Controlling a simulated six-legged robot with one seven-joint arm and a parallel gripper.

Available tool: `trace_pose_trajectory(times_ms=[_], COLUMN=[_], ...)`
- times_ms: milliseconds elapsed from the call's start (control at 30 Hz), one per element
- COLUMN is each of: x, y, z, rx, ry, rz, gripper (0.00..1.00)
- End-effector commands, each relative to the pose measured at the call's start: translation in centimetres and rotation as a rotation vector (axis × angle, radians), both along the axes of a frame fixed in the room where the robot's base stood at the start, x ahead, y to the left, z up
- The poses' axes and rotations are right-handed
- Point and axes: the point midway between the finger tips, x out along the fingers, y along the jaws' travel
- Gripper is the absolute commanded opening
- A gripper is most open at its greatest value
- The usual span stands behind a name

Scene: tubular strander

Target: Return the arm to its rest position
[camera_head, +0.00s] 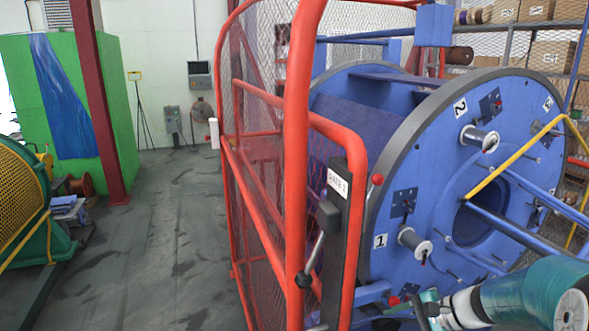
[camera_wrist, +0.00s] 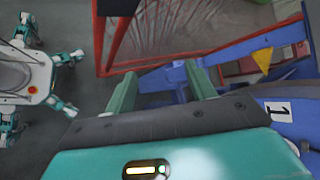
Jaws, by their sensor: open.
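My teal and white arm reaches in from the lower right corner of the head view. My gripper (camera_head: 428,311) is at its left end, low in front of the blue strander drum (camera_head: 385,218). In the wrist view my gripper (camera_wrist: 160,82) shows two green fingers set apart, with nothing held between them. Blue frame parts and the red guard lie beyond the fingers. My own body and legs show at the left of the wrist view.
A red mesh guard (camera_head: 297,150) with a black lever (camera_head: 318,240) stands left of the drum. Yellow and blue bars (camera_head: 510,168) cross at the right. Grey floor (camera_head: 165,230) is clear left of the guard. A green machine (camera_head: 25,200) stands far left.

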Motion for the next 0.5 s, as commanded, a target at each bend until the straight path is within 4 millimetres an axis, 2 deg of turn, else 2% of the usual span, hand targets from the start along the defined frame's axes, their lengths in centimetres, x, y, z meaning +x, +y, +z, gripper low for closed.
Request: trace_pose_trajectory(times_ms=[33, 200, 500], x=[-1.0, -4.6, -11.0], y=[1.4, 4.6, 7.7], z=[1.2, 3.9, 8.0], rx=[-0.068, -0.283, -0.638], ry=[-0.016, -0.064, -0.199], rz=[0.059, 0.236, 0.501], gripper=[0.55, 0.55, 0.55])
